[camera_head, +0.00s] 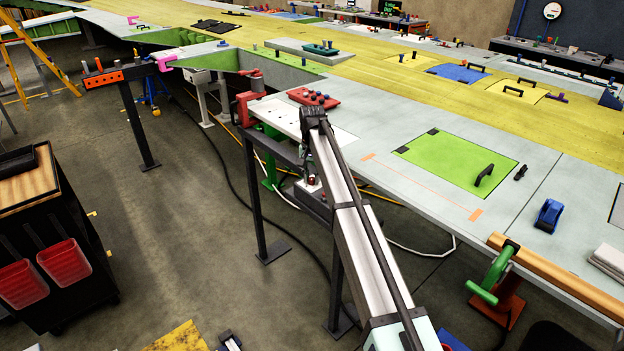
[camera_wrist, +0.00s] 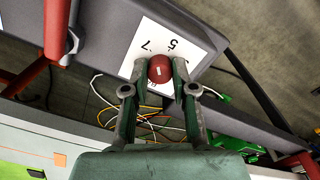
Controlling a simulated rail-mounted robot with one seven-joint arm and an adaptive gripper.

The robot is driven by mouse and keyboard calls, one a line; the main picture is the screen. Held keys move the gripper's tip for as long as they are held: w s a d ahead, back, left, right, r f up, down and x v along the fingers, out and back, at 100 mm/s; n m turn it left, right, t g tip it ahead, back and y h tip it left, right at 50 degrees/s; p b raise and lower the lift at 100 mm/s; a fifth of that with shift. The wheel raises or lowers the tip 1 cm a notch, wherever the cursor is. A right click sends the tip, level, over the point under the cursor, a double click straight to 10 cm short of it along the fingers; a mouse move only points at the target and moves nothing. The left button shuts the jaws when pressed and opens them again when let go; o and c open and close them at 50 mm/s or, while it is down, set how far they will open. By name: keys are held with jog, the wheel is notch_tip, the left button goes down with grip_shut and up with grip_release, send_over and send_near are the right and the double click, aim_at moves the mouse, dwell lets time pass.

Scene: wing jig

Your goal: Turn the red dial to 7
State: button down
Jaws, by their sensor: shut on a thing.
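The red dial (camera_wrist: 160,69) is round, with a small pale mark on its face. It sits on a white plate (camera_wrist: 185,42) printed with dark numerals. A 7 and a 5 can be read on the plate beyond the dial; other print near the dial is partly covered. My gripper (camera_wrist: 159,74) has one finger on each side of the dial and is shut on it. In the head view the dial (camera_head: 311,181) is a tiny red spot below the end of my arm, and the finger contact is too small to tell there.
The dial's plate is on a grey beam (camera_wrist: 105,35) beside the wing table's edge. A red post (camera_wrist: 57,30) stands to the left in the wrist view. Loose cables (camera_wrist: 150,122) hang below. A green panel (camera_head: 455,160) lies on the table to the right.

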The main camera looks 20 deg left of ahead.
aim_at(312, 178)
jog(key=shift+n+b, duration=0.45)
jog(key=shift+n, duration=1.75)
jog(key=c, duration=0.9)
grip_release()
jog(key=shift+r, duration=0.1)
notch_tip(312, 178, up, 12)
jog(key=shift+f, duration=0.15)
